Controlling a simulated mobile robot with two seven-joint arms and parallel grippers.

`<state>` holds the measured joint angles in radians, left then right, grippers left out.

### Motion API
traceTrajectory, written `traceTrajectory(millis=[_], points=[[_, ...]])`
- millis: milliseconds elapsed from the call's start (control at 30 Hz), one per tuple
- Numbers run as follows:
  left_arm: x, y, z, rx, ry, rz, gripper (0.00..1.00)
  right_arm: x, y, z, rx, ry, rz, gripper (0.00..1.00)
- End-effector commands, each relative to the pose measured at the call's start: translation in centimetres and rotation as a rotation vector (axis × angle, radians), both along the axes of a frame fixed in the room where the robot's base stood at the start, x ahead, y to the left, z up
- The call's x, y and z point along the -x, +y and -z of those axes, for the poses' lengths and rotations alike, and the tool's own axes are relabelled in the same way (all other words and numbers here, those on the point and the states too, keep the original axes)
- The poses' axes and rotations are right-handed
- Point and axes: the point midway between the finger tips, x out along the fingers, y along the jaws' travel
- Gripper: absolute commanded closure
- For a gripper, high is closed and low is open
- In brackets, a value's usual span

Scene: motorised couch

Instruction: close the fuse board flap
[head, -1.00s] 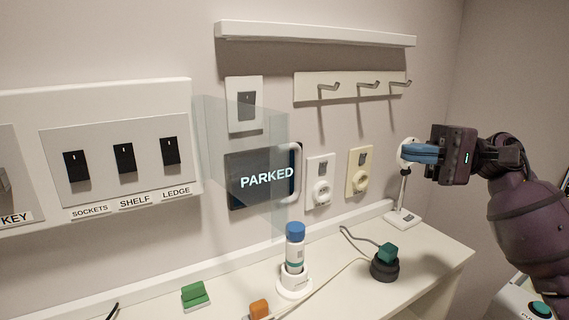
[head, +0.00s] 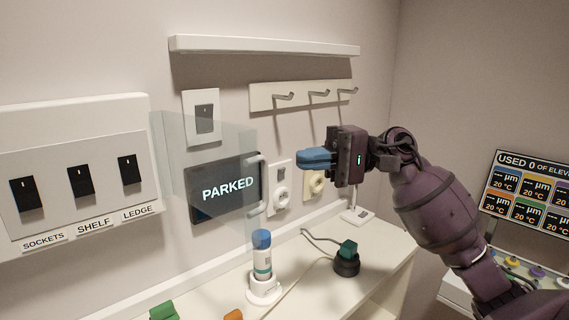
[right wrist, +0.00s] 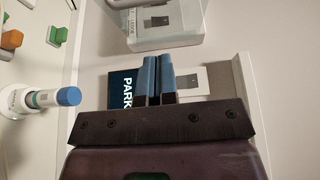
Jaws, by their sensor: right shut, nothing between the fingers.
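The fuse board (head: 75,135) is a white box on the wall at left, with several black switches labelled SOCKETS, SHELF and LEDGE. Its clear flap (head: 228,135) stands open, swung out from the board's right side, partly over the PARKED screen. The flap has a white handle (head: 256,185) on its right edge. My right gripper (head: 303,158), with blue fingers, is shut and empty, to the right of the handle and apart from it in the picture. In the right wrist view the shut fingers (right wrist: 158,78) overlap the screen, and part of the board (right wrist: 150,12) shows beyond. My left gripper is not in view.
A white shelf (head: 265,47) and a hook rail (head: 300,95) are above my right gripper. Sockets (head: 280,190) are on the wall behind it. On the ledge below stand a blue-capped bottle (head: 262,260) in a holder and a green block on a black base (head: 346,262).

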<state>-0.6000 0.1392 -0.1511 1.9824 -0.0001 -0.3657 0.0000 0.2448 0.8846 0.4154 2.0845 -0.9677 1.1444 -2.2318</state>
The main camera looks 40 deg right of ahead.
Motion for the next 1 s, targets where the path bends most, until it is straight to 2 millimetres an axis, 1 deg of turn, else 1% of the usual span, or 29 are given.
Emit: traceTrajectory(millis=[33,133,300,400,600,1000], points=[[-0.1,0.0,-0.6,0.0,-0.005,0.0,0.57,-0.2,0.9,-0.3,0.001,-0.004,-0.003,1.0],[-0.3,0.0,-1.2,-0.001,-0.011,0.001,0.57,-0.8,2.5,-0.3,0.0,-0.003,-0.002,1.0],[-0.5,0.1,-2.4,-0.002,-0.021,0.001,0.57,0.2,4.6,-0.2,0.001,-0.002,-0.002,1.0],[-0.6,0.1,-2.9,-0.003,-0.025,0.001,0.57,0.5,5.4,-0.1,0.0,-0.001,-0.001,1.0],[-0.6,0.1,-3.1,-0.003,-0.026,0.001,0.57,0.8,6.1,0.1,-0.001,0.001,0.0,1.0],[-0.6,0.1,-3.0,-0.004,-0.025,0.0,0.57,0.8,6.2,0.1,0.0,0.001,0.0,1.0]])
